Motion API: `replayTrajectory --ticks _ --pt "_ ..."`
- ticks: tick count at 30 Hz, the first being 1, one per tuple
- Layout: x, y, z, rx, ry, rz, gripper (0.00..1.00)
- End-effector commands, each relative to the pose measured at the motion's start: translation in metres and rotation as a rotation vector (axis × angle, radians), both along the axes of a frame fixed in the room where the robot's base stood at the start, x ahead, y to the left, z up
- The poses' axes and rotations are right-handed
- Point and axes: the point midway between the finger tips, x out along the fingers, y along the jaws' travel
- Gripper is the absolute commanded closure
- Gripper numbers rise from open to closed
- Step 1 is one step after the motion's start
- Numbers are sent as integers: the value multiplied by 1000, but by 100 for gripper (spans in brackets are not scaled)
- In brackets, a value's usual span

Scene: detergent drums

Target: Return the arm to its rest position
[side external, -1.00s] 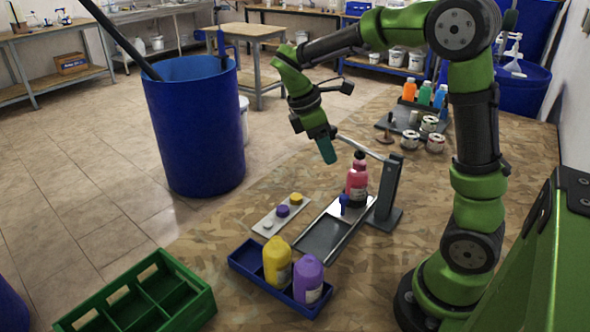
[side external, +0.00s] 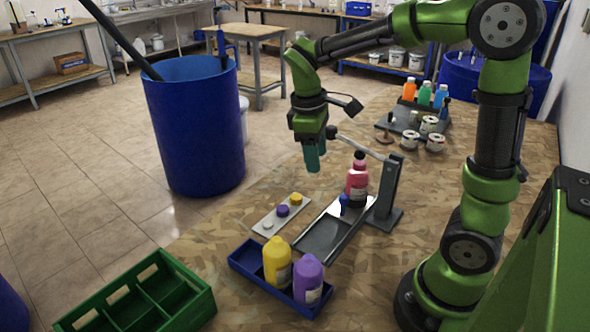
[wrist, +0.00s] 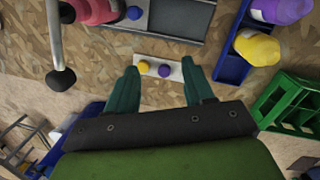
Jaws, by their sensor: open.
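My gripper (side external: 314,158) is open and empty, with its teal fingers pointing down above the table, just left of the lever stand (side external: 387,192). In the wrist view my gripper (wrist: 160,92) has its two fingers spread, with the cap strip (wrist: 175,69) between and beyond them. A pink bottle with a dark cap (side external: 357,183) stands upright on the stand's metal track, apart from the fingers. A yellow bottle (side external: 277,261) and a purple bottle (side external: 307,280) stand in a blue tray (side external: 247,266).
The cap strip (side external: 269,219) holds yellow, purple and pale caps. A green crate (side external: 190,292) is at the front left. A blue drum (side external: 195,130) stands on the floor. A rack of small bottles (side external: 402,108) and several tins (side external: 436,142) are at the back.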

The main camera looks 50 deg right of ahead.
Motion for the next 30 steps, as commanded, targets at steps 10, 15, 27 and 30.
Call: replayTrajectory --ticks 10,15,27,30 --pt "-62 69 27 355 -478 -575 48" --pt "-85 84 36 473 -597 -664 48" --pt "-95 87 47 500 -656 -646 48" --pt "-95 86 47 500 -655 -646 48"
